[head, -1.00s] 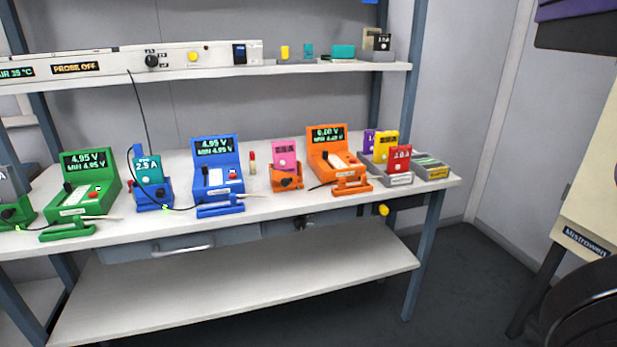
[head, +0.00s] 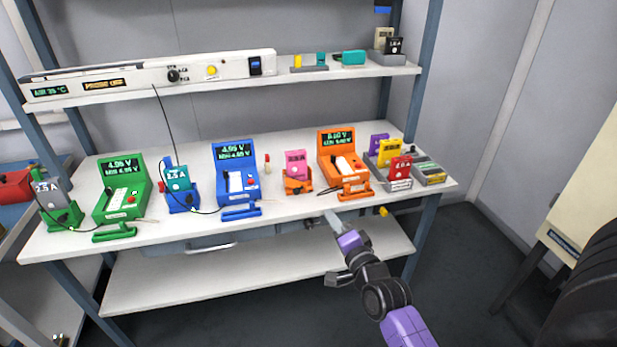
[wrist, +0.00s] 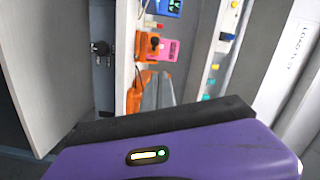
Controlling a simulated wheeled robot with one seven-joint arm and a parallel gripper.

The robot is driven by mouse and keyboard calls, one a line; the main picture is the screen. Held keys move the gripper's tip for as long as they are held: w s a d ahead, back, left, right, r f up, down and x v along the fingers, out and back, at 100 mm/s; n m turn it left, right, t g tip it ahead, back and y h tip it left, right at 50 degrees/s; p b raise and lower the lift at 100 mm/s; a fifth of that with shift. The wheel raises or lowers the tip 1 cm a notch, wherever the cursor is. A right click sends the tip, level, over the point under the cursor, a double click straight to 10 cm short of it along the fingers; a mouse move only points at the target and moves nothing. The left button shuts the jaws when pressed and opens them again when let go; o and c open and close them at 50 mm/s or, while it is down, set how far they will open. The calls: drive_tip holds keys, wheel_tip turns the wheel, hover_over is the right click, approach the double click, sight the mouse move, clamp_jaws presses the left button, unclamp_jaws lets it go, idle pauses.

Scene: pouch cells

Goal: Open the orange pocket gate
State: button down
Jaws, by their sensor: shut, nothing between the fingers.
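The orange pocket (head: 298,187) stands near the front edge of the bench, with a pink cell (head: 296,163) upright in it. It also shows in the wrist view (wrist: 145,44), turned sideways, with a dark knob on its front. Its gate is too small to tell open from shut. The orange tester (head: 330,150) with a lit display stands to its right. My gripper (head: 331,214) is shut and empty, in front of the bench edge, to the right of the pocket and nearer the camera. In the wrist view the grey fingers (wrist: 157,90) appear beside orange parts.
A yellow knob (head: 383,211) sticks out below the bench front to the right. A dark lock or knob (head: 309,224) is on the drawer front. Blue and green testers stand to the left, and a tray of cells (head: 397,184) stands to the right.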

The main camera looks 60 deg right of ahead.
sight(304, 189)
drive_tip(key=w+d+m, duration=0.2)
drive_tip(key=w+d, duration=0.1)
drive_tip(key=w+d+f+m, duration=0.1)
drive_tip(key=w+d+m, duration=0.1)
drive_tip(key=w+d, duration=0.1)
drive_tip(key=w+d+f+m+g, duration=0.1)
drive_tip(key=w+d, duration=0.2)
drive_tip(key=shift+w+m, duration=0.35)
drive_tip(key=shift+m, duration=0.05)
drive_tip(key=shift+w+a+f+p, duration=0.1)
drive_tip(key=shift+w+a+p, duration=0.25)
drive_tip(key=shift+w+p, duration=0.25)
